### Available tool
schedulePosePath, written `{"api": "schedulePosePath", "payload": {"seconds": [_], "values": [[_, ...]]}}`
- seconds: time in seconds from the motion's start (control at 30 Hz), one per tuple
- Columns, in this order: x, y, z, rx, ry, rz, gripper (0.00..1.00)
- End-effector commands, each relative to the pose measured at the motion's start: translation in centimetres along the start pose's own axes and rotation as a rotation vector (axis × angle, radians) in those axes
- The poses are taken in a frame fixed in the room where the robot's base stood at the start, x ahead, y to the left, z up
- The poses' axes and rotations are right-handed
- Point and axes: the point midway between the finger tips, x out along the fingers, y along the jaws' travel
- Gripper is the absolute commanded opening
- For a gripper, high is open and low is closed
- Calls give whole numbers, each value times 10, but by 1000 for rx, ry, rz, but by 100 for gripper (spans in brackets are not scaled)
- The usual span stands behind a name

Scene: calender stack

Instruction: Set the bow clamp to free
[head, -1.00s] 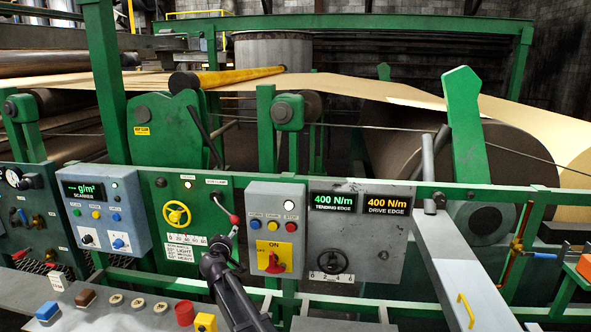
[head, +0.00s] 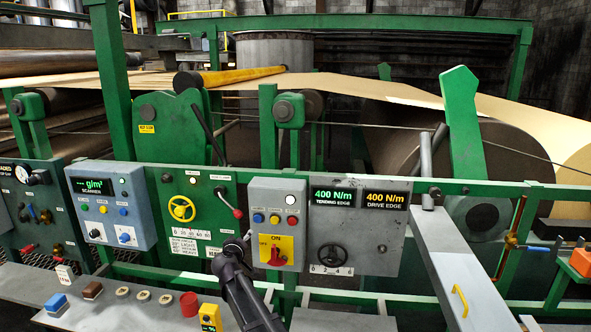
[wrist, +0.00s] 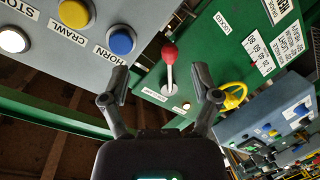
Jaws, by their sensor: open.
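The clamp lever (head: 228,201) stands on the green panel, with a light rod and a red knob (head: 238,213). In the head view it slants down to the right from its pivot. The wrist view shows the red knob (wrist: 169,54) and rod beyond the fingers, with a small lit lamp (wrist: 186,106) near its base. A "LOCKED" label (wrist: 224,22) is beside it; another label at the base is too small to read surely. My gripper (head: 240,240) is open and empty, just below the knob. In the wrist view the knob appears between the fingertips (wrist: 160,82), apart from both.
Right of the lever is a grey button box (head: 276,200) with a yellow-backed red switch (head: 277,252); its edge is close to my gripper. A yellow handwheel (head: 181,208) is on the left. A green rail (head: 350,184) runs above.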

Motion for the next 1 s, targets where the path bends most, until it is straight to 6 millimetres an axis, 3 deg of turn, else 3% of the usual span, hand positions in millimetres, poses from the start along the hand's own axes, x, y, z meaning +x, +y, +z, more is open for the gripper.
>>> {"api": "schedulePosePath", "payload": {"seconds": [0.27,0.37,0.47,0.7,1.0], "values": [[-4,36,62,57,-154,15,79],[-9,53,94,86,-237,16,79],[-19,73,139,128,-353,11,79],[-67,112,254,247,-678,-59,79],[-160,130,360,406,-1036,-266,79]]}}
